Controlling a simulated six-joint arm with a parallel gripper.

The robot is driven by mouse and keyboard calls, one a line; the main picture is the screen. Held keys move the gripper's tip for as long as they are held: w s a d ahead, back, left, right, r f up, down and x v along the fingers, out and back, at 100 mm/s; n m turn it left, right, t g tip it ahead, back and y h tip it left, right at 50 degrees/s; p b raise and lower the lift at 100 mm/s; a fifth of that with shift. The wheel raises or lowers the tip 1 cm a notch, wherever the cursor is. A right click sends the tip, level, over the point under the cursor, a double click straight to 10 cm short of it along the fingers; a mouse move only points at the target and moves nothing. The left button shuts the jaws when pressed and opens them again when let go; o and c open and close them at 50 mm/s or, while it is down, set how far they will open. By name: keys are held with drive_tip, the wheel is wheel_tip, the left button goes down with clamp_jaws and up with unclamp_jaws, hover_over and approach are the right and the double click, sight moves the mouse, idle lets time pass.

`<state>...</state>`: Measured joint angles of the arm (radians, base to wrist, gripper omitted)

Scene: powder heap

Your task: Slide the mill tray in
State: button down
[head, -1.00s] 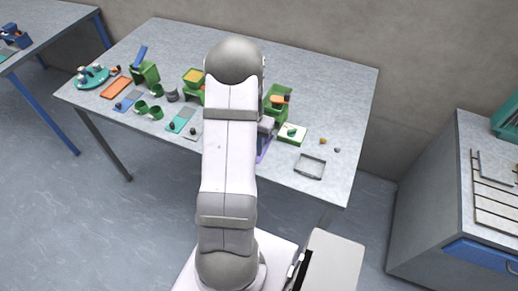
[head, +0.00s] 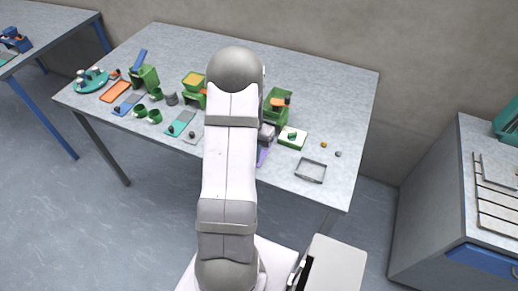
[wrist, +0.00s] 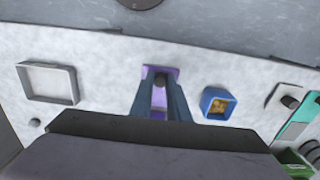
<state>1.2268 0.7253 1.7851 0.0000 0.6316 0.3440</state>
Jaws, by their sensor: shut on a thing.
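My gripper (wrist: 161,98) is shut on the dark knob (wrist: 160,80) of a flat purple tray (wrist: 158,72), between its two blue-grey fingers. The tray lies low at the table's front edge; its near part is hidden by the gripper. In the head view a strip of purple tray (head: 263,156) shows beside my arm, below a green mill (head: 278,106) with an orange part on top. My arm hides part of the mill. I cannot tell from these frames whether the tray touches the mill.
A grey open frame (head: 310,170) and a white tray with a green piece (head: 292,138) lie to the right. A blue box (wrist: 218,103) with yellow-brown bits stands beside the gripper. Green cups (head: 154,117), an orange tray (head: 115,91) and another green mill (head: 145,76) are left.

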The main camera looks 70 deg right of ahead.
drive_tip(key=shift+d+b, duration=0.4)
drive_tip(key=shift+d, duration=4.7)
drive_tip(key=c, duration=1.8)
unclamp_jaws()
drive_tip(key=shift+d, duration=0.1)
drive_tip(key=shift+o, duration=0.2)
drive_tip(key=shift+r, duration=0.1)
drive_tip(key=shift+r+p, duration=2.5)
drive_tip(key=shift+r, duration=1.15)
